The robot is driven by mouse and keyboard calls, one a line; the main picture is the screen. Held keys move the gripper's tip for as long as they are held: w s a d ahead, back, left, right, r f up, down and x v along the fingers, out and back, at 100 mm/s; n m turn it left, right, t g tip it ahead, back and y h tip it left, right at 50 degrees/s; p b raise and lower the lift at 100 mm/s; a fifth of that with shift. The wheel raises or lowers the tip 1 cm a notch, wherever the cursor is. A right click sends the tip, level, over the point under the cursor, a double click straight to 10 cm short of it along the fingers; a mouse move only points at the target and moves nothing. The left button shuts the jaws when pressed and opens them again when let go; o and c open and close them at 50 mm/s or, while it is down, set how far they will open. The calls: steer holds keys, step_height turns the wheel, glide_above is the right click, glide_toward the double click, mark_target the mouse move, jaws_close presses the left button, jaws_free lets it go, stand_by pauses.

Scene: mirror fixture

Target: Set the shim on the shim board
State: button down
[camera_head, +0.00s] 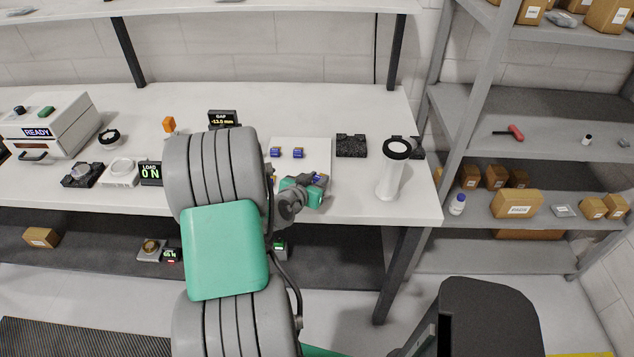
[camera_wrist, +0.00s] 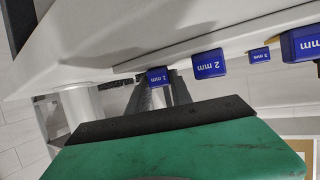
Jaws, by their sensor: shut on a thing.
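The shim board (camera_head: 318,147) is a white panel on the bench, right of my arm in the head view. Two blue shims, one on the left (camera_head: 275,152) and one on the right (camera_head: 298,153), sit on it. My gripper (camera_head: 319,180) is low at the board's front edge. In the wrist view it is shut on a small blue shim (camera_wrist: 158,77) between the fingertips; its label is too small to read surely. Beside it are a blue shim marked 2 mm (camera_wrist: 209,63), a smaller one (camera_wrist: 259,55) and a nearer one (camera_wrist: 303,45). Whether the held shim touches the board is unclear.
A white cylinder with a black ring top (camera_head: 391,170) stands right of my gripper. A gap display (camera_head: 222,118) reads -13.0 mm. The bench's front edge is close to my gripper.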

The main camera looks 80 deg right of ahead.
steer(key=c, duration=1.4)
jaws_free()
steer(key=shift+f, duration=0.1)
steer(key=shift+c, duration=0.2)
steer(key=shift+r, duration=0.25)
steer(key=b+v, duration=0.1)
steer(key=v, duration=0.9)
steer(key=shift+w+a+r+b, duration=0.1)
steer(key=shift+w+a+b, duration=0.05)
steer(key=shift+a+b, duration=0.2)
steer(key=w+a+n+t+y, duration=0.5)
steer(key=w+a+n+y, duration=0.15)
steer(key=w+a, duration=1)
steer(key=w+a+r+n+y, duration=0.1)
steer(key=a+r+n+y, duration=0.1)
steer(key=a+n, duration=0.5)
steer(key=w+a+r+n+t+y, duration=0.1)
steer(key=a+n+y, duration=0.4)
steer(key=a, duration=1.5)
step_height(320, 180, up, 2)
steer(key=shift+w+a+r+n, duration=0.15)
steer(key=shift+w+a+n, duration=0.15)
steer(key=shift+w+n, duration=0.55)
